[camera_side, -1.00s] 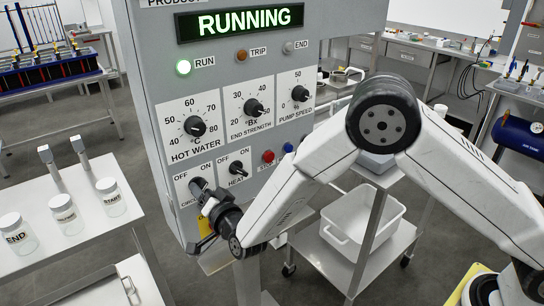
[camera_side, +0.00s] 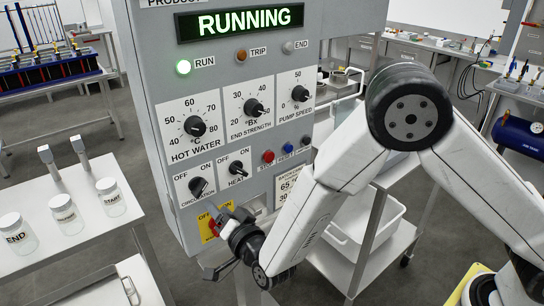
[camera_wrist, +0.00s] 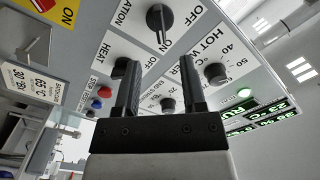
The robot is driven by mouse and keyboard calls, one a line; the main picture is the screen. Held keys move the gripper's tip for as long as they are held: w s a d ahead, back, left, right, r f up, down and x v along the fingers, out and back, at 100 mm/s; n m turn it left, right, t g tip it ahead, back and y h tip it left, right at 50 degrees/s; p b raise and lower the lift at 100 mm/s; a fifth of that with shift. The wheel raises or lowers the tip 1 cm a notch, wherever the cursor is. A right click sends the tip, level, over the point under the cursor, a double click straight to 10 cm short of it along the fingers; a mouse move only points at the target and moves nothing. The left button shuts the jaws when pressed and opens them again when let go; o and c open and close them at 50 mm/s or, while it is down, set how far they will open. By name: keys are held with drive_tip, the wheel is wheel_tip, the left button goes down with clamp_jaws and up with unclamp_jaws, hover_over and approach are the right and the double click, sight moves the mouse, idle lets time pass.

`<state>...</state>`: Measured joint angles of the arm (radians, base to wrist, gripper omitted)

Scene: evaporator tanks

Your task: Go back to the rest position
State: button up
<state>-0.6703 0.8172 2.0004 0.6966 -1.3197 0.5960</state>
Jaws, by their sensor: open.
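My gripper (camera_side: 226,244) is open and empty in front of the lower part of the grey control panel (camera_side: 160,90), below the circulation switch (camera_side: 198,187). In the wrist view, the two dark fingers of my gripper (camera_wrist: 158,72) stand apart with nothing between them. The circulation switch (camera_wrist: 160,22) shows above the fingertips, apart from them. The heat switch (camera_side: 237,169) is to the right of the circulation switch in the side view. My gripper partly covers the yellow plate (camera_side: 208,229) with the red switch. The display (camera_side: 245,21) reads RUNNING and the green RUN lamp (camera_side: 183,67) is lit.
A white table with labelled jars (camera_side: 63,208) stands at the left. A white bin (camera_side: 365,225) sits on a cart behind my arm. The hot water (camera_side: 194,126), end strength (camera_side: 254,108) and pump speed (camera_side: 300,93) knobs are on the panel above.

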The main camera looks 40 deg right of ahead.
drive_tip(key=shift+w+d, duration=0.1)
drive_tip(key=s+d+n+g+y, duration=0.1)
drive_tip(key=s+d+n+g, duration=0.1)
drive_tip(key=d+n+g, duration=0.3)
drive_tip(key=s+d+g, duration=0.1)
drive_tip(key=d+g, duration=0.1)
drive_tip(key=d, duration=0.5)
drive_tip(key=s+d+n+g, duration=0.2)
drive_tip(key=s+d+g, duration=0.2)
drive_tip(key=s+d, duration=0.2)
drive_tip(key=s+d+n+g+h, duration=0.1)
drive_tip(key=s+d+g, duration=0.3)
drive_tip(key=s, duration=0.7)
drive_tip(key=shift+d+f+n, duration=0.35)
drive_tip(key=shift+d+n, duration=0.25)
drive_tip(key=shift+d, duration=0.3)
